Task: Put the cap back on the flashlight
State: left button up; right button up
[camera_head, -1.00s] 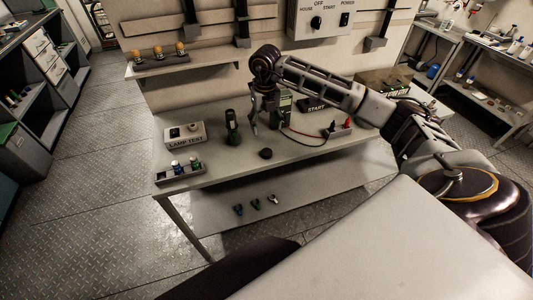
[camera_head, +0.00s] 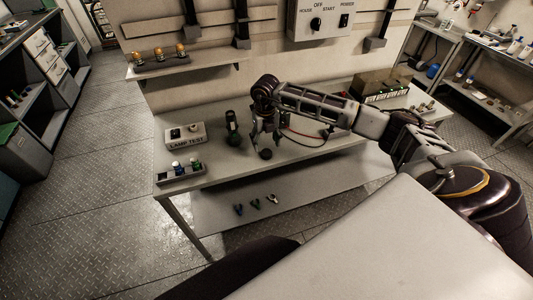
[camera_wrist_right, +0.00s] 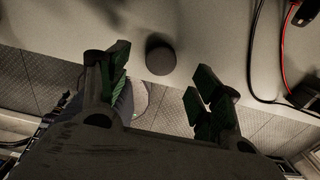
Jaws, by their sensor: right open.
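The flashlight body (camera_head: 232,129) is a dark cylinder standing upright on the grey workbench (camera_head: 222,170). The cap (camera_head: 265,154) is a small dark round piece lying on the bench to its right, nearer the front edge. My right gripper (camera_head: 265,142) points down over the cap, open and empty. In the right wrist view the cap (camera_wrist_right: 160,57) shows ahead of the gap between the two green-padded fingers (camera_wrist_right: 162,78), apart from both. My left gripper is not in view.
A lamp test box (camera_head: 186,134) and a tray of small coloured items (camera_head: 180,172) stand on the bench's left. A red lead (camera_head: 304,143) lies right of the gripper. A crate-like box (camera_head: 382,88) stands at the back right. Small coloured items (camera_head: 255,203) lie on the lower shelf.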

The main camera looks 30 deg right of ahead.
aim_at(267, 152)
jog(key=shift+f, duration=0.25)
jog(key=shift+f, duration=0.1)
jog(key=shift+s+d+f+p, duration=0.1)
jog(key=shift+f+p, duration=0.6)
jog(key=shift+f, duration=1.75)
jog(key=shift+c, duration=0.5)
jog(key=c, duration=0.8)
